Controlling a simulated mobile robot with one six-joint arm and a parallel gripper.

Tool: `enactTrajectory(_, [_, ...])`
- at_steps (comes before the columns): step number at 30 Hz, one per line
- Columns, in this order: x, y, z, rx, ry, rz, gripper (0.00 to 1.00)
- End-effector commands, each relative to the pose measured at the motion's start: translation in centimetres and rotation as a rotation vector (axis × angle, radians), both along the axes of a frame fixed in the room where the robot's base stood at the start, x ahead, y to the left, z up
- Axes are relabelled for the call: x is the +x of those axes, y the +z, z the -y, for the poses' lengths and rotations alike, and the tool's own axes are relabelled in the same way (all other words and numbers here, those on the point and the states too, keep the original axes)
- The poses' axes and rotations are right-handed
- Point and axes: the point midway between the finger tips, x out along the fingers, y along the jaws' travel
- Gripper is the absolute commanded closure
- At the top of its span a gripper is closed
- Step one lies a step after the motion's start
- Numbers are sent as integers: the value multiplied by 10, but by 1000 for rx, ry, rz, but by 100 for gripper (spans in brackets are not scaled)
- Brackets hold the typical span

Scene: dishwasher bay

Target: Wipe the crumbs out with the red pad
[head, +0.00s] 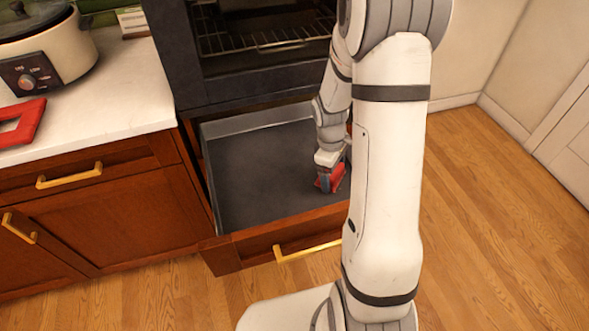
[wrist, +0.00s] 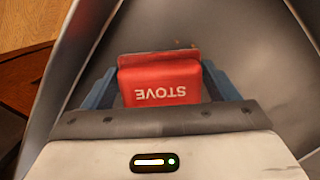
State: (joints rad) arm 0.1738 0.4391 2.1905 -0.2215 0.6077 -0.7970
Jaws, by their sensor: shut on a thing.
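My gripper (head: 331,168) reaches down into the open drawer (head: 245,125) below the oven. It is shut on the red pad (head: 333,179), near the drawer's front right part. In the wrist view the red pad (wrist: 160,84) sits between the two blue-grey fingers of my gripper (wrist: 160,72) and reads "STOVE". The pad is at or just above the dark drawer floor; contact is hard to tell. A few tiny brownish specks (wrist: 194,46) show just beyond the pad and may be crumbs. My arm hides the drawer's right side in the head view.
The oven (head: 265,45) stands open above the drawer's back, with a wire rack inside. A white counter (head: 125,90) at left holds a slow cooker (head: 45,60) and a red frame-like object (head: 22,123). Wooden floor (head: 490,220) is clear at right.

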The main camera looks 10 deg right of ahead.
Motion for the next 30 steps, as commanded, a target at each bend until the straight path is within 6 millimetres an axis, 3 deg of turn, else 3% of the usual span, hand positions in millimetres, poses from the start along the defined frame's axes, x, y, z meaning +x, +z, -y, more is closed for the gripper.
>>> enactTrajectory(5, [1, 0, 13, 0, 7, 0, 40])
enactTrajectory(7, [1, 8, 11, 0, 10, 0, 40])
enactTrajectory(9, [2, 29, 11, -1, 12, 7, 40])
enactTrajectory(30, [2, 82, 7, 1, 20, 2, 40])
